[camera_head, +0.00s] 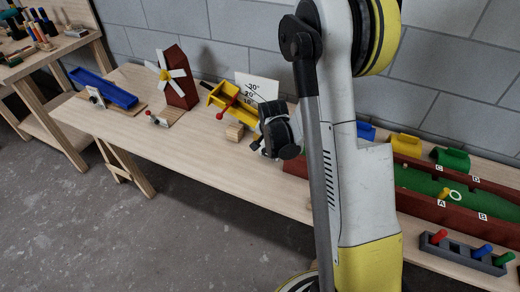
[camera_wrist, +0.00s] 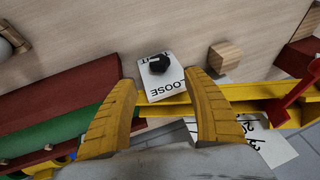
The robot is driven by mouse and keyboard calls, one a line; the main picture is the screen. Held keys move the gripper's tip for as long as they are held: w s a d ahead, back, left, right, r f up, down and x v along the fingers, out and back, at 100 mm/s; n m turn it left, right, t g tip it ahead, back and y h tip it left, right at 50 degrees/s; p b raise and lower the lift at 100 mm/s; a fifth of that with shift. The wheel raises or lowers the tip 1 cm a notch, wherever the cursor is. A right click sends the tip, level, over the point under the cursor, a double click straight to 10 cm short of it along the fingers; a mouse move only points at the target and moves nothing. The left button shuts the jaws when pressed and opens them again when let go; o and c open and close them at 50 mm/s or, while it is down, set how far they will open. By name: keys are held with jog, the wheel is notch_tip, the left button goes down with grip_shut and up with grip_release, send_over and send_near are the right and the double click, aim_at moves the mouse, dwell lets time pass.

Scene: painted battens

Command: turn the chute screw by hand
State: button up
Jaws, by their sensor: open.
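The chute screw shows as a black knob (camera_wrist: 159,64) on a white plate (camera_wrist: 165,88) printed "LOOSE" and another, partly hidden word, in the wrist view. The plate sits at the yellow chute (camera_wrist: 252,104), which has a red lever (camera_wrist: 294,90). The chute also shows in the head view (camera_head: 222,97), in front of a white angle card (camera_head: 262,88). My gripper (camera_wrist: 160,79) is open, its two yellow fingers on either side of the plate, with the knob beyond and between the tips. I cannot tell its height above the knob. In the head view my wrist hides the knob.
A wooden block (camera_wrist: 225,55) stands close right of the knob. A red-walled, green-floored board (camera_head: 440,187) lies to the right in the head view. A red windmill (camera_head: 181,80) and blue chute (camera_head: 104,88) stand left.

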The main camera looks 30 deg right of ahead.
jog(key=b+x, duration=0.4)
jog(key=x, duration=0.6)
jog(key=shift+f, duration=0.15)
jog(key=c, duration=1.2)
